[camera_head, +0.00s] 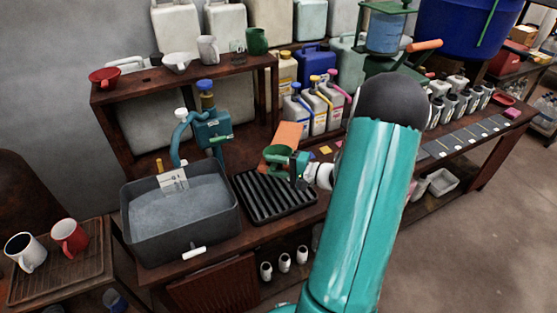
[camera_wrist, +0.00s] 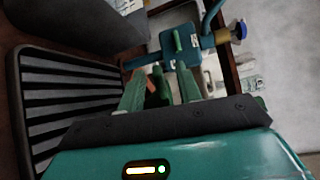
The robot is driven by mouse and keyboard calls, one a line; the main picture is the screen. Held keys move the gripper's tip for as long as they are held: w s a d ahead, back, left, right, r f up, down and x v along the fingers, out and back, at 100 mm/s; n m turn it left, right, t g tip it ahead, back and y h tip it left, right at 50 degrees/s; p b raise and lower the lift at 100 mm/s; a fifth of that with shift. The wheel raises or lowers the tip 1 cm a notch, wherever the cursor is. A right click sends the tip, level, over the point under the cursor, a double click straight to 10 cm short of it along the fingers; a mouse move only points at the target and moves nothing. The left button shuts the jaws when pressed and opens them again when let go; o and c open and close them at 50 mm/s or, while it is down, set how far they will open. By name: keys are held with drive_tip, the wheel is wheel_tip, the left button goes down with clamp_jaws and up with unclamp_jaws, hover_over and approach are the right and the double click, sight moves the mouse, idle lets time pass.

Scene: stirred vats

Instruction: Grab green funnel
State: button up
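My gripper (camera_head: 277,158) is over the black ribbed drain tray (camera_head: 272,196), in front of an orange panel (camera_head: 288,133). An orange patch shows behind the gap. A red funnel (camera_head: 104,77) and a white funnel (camera_head: 176,62) are on the upper shelf at the left. A green mug (camera_head: 257,41) stands at that shelf's right end.
A grey sink basin (camera_head: 180,209) is left of the drain tray. A teal pump (camera_head: 211,130) with a blue cap stands behind it and shows in the wrist view (camera_wrist: 183,52). Several jugs (camera_head: 318,108) line the bench at the back. White and red mugs are at lower left.

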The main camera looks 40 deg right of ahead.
drive_tip(key=shift+w+a, duration=0.3)
drive_tip(key=shift+w, duration=0.25)
clamp_jaws()
